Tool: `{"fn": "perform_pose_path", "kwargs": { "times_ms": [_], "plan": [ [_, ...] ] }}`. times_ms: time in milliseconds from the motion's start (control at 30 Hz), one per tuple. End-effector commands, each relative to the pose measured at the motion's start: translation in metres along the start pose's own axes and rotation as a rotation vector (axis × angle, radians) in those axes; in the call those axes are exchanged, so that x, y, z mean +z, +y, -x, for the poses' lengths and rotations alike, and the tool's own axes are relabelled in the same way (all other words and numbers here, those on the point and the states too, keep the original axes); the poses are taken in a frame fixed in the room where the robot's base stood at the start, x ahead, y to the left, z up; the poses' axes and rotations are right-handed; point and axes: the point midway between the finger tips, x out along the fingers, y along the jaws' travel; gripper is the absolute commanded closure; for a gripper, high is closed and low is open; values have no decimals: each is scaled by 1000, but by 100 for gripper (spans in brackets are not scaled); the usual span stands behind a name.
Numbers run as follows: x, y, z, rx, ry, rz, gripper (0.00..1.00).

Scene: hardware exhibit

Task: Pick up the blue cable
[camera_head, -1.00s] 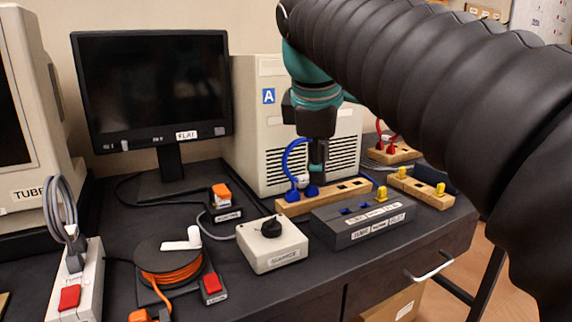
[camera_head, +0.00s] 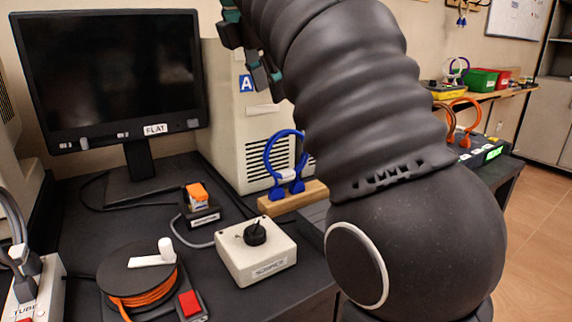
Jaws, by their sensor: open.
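The blue cable (camera_head: 297,187) stands as an arched loop with a white label. Its two blue plugs sit on a wooden block (camera_head: 290,201), in front of the beige computer case. The block's right part is hidden behind my arm. My gripper (camera_head: 266,82) is only partly in view at the top, above and a little left of the cable and clear of it. It is open, with nothing seen between its fingers.
A white selector box (camera_head: 255,258), an orange cable reel (camera_head: 145,280) and a flat monitor (camera_head: 108,78) stand to the left. The beige case (camera_head: 222,130) rises behind the cable. An orange cable (camera_head: 460,118) is on a far table at right.

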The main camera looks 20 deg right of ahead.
Motion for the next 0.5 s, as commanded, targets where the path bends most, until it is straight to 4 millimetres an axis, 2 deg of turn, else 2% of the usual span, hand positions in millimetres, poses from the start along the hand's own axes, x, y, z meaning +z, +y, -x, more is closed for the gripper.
{"fn": "perform_pose_path", "kwargs": {
  "times_ms": [300, 500],
  "plan": [
    [-1, -1, -44, -2, 1, 1, 54],
    [-1, -1, -58, 2, 1, 1, 54]
  ]
}}
